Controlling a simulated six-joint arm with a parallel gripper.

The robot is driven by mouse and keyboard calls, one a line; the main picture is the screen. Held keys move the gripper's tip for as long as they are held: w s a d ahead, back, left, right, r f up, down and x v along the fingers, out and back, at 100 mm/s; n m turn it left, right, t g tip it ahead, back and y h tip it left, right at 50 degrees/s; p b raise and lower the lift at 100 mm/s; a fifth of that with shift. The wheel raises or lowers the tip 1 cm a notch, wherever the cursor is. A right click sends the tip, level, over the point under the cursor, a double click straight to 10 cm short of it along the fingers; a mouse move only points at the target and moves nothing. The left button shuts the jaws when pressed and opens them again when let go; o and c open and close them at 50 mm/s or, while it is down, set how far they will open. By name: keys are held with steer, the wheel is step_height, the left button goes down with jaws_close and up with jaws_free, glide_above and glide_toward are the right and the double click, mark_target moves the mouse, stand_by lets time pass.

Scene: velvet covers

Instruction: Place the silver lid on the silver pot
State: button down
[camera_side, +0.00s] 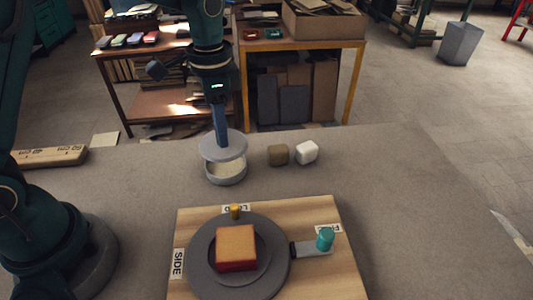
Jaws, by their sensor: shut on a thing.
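The silver lid (223,146) is a grey disc. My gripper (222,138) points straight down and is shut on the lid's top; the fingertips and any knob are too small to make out. The silver pot (226,178) is a small round grey pot on the grey table, with pale, grainy contents showing. The lid is over the pot, slightly towards the back, and looks roughly level. A gap shows between the lid and the pot's front rim. I cannot tell whether the lid touches the back rim.
In front is a wooden board (320,275) with a dark round plate (200,262) bearing an orange-red block (236,247), and a teal knob (325,238). A wooden bar (48,156) lies at left.

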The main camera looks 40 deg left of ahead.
steer(key=shift+f, duration=1.85)
steer(key=shift+f, duration=0.15)
steer(key=shift+f, duration=0.25)
steer(key=c, duration=0.7)
jaws_free()
